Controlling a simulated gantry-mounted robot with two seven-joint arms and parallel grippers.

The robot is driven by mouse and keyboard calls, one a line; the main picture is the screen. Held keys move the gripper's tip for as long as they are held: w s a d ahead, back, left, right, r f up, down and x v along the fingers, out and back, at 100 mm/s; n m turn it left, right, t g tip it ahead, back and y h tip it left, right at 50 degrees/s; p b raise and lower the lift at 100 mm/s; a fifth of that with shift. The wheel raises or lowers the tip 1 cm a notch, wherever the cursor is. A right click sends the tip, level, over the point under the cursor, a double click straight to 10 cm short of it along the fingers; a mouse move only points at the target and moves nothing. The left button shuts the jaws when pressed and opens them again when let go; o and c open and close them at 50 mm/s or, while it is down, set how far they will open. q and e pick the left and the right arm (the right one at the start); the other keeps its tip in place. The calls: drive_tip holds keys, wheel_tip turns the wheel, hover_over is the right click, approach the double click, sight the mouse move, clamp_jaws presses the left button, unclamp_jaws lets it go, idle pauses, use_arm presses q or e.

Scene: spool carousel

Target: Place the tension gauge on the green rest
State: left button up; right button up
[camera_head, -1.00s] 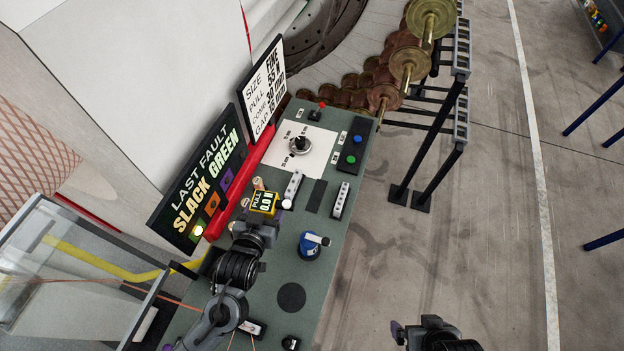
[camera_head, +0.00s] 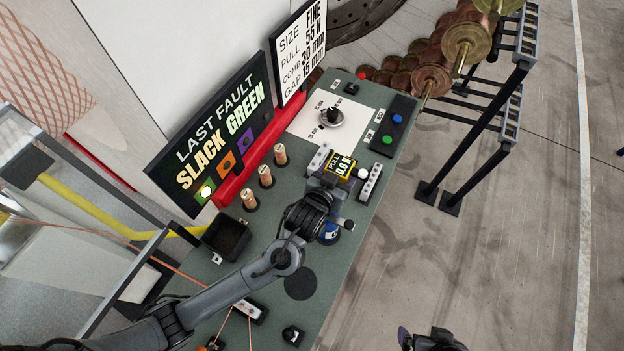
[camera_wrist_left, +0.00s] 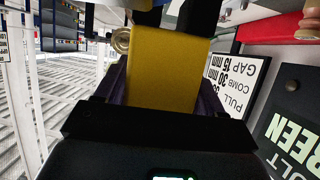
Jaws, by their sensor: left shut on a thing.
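The tension gauge is a yellow block with a dark face reading PULL 0.0 N (camera_head: 341,166). My left gripper (camera_head: 328,180) is shut on it, above the bench between two pale slotted bars. In the left wrist view the gauge's plain yellow side (camera_wrist_left: 165,70) fills the space between the purple fingers (camera_wrist_left: 165,92). A dark patch seen earlier between the bars is now hidden by the gauge and gripper. I cannot pick out a green rest for certain. My right gripper (camera_head: 430,340) is at the bottom edge, cut off, its jaws unclear.
The bench (camera_head: 352,235) is grey-green. Three copper-coloured pegs (camera_head: 265,176) stand left of my gripper, beside a dark open bin (camera_head: 228,235). A blue device (camera_head: 329,232) sits close below the gripper. The button box (camera_head: 393,125) and knob (camera_head: 331,116) are farther back. A fault sign (camera_head: 212,140) borders the left.

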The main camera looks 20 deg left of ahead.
use_arm(q)
drive_tip(key=shift+w+a+f+p, duration=0.1)
drive_tip(key=shift+a+f+p, duration=0.25)
drive_tip(key=shift+a+f, duration=1.7)
drive_tip(key=shift+w+a+f+p, duration=0.1)
drive_tip(key=shift+a+f+p, duration=0.2)
drive_tip(key=shift+a+f, duration=1.75)
drive_tip(key=shift+s+d+f, duration=0.1)
drive_tip(key=shift+d+f, duration=0.15)
drive_tip(key=o, duration=0.8)
drive_tip(key=shift+f, duration=0.15)
drive_tip(key=o, duration=0.5)
drive_tip(key=shift+c, duration=0.2)
